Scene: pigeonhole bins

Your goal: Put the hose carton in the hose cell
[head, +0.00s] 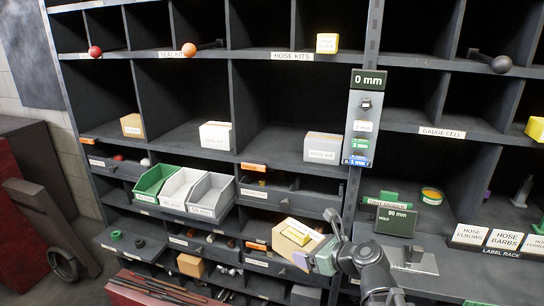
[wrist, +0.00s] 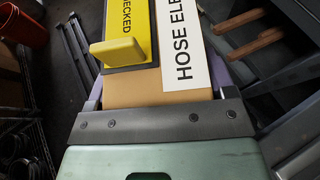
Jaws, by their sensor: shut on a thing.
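My gripper (head: 318,258) is shut on a tan carton (head: 293,236) in front of the lower shelves. In the wrist view the carton (wrist: 155,92) sits between the pale fingers. A white label (wrist: 188,55) starting "HOSE EL" and a yellow plate (wrist: 140,18) reading "CHECKED" lie on its face, with a yellow block (wrist: 118,52) beside them. A "HOSE KITS" label (head: 292,56) is on the upper shelf edge, and a yellow box (head: 327,43) stands in the cell above it. I cannot tell which cell is the hose cell.
Green, white and grey bins (head: 183,190) jut from the shelf left of my gripper. A box (head: 323,147) and a white box (head: 215,135) stand in middle cells. A post with a "0 mm" sign (head: 369,79) divides the rack. Label cards (head: 504,239) lie at right.

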